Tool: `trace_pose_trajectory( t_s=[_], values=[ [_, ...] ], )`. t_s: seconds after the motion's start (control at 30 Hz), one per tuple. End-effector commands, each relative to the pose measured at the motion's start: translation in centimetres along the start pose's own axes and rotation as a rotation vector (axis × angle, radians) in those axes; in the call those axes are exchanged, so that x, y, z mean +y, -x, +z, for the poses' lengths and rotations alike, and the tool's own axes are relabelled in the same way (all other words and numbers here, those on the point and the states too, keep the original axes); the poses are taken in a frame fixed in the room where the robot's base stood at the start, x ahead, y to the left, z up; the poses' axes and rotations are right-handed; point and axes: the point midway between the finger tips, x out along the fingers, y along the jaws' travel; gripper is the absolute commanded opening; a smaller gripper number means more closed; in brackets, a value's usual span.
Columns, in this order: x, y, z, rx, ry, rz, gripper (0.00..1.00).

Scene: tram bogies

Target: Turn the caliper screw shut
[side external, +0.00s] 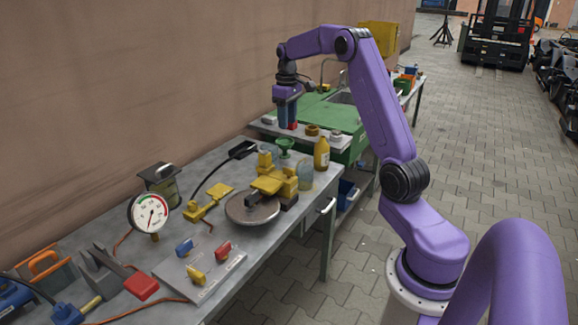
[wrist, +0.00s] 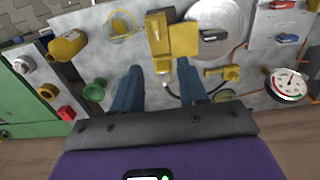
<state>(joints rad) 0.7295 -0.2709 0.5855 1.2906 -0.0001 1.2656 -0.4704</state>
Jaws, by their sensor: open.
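The yellow caliper (side external: 270,184) straddles the edge of a grey brake disc (side external: 252,207) on the metal bench. In the wrist view the caliper (wrist: 158,42) lies just beyond my fingertips, with the pale disc (wrist: 216,22) to its right. I cannot clearly pick out the caliper's screw in either view. My gripper (side external: 288,122) points down, above and behind the caliper near the bench's far end. In the wrist view my gripper (wrist: 160,67) has its two blue fingers wide apart, with nothing between them.
A green funnel (side external: 285,147), yellow bottle (side external: 321,153) and clear jar (side external: 305,176) stand close to the caliper. A dial gauge (side external: 150,212) and a panel of coloured switches (side external: 205,268) occupy the near bench. A wall runs behind. A green bench (side external: 348,122) adjoins the far end.

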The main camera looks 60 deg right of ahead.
Motion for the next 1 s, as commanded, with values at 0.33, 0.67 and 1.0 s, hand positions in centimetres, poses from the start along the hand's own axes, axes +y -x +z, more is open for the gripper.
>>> trace_pose_trajectory(
  t_s=[0.33, 0.67, 1.0],
  values=[
    [0.8, -3.1, 0.2, -0.004, -0.012, -0.002, 0.43],
    [0.8, -9.3, 0.2, -0.005, -0.012, -0.002, 0.43],
    [0.7, -15.2, 0.2, -0.002, -0.012, -0.001, 0.43]
  ],
)
